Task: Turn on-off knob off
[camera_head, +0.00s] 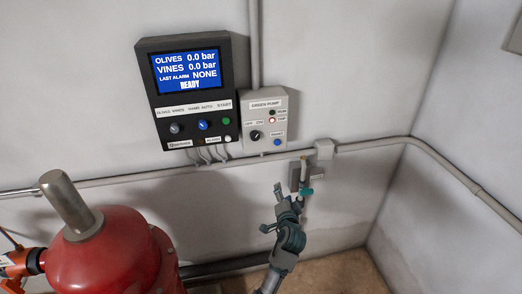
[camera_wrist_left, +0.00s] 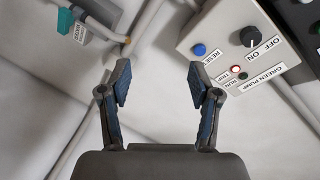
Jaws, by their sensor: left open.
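The on-off knob (camera_head: 255,135) is a small black dial on the light grey GREEN PUMP box (camera_head: 282,101), under its OFF and ON labels. In the left wrist view the knob (camera_wrist_left: 249,37) is at the upper right, beside its OFF/ON label. Which label it points at is too small to tell. My left gripper (camera_head: 288,193) is open and empty, below and right of the box in the head view. In the left wrist view its two fingers (camera_wrist_left: 160,82) stand apart with only wall between them, left of the box. My right gripper is not in view.
A black control panel (camera_head: 144,69) with a blue screen hangs left of the box. A blue button (camera_wrist_left: 199,49) and a ringed red light (camera_wrist_left: 235,69) share the box with the knob. A red tank (camera_head: 104,258) stands lower left.

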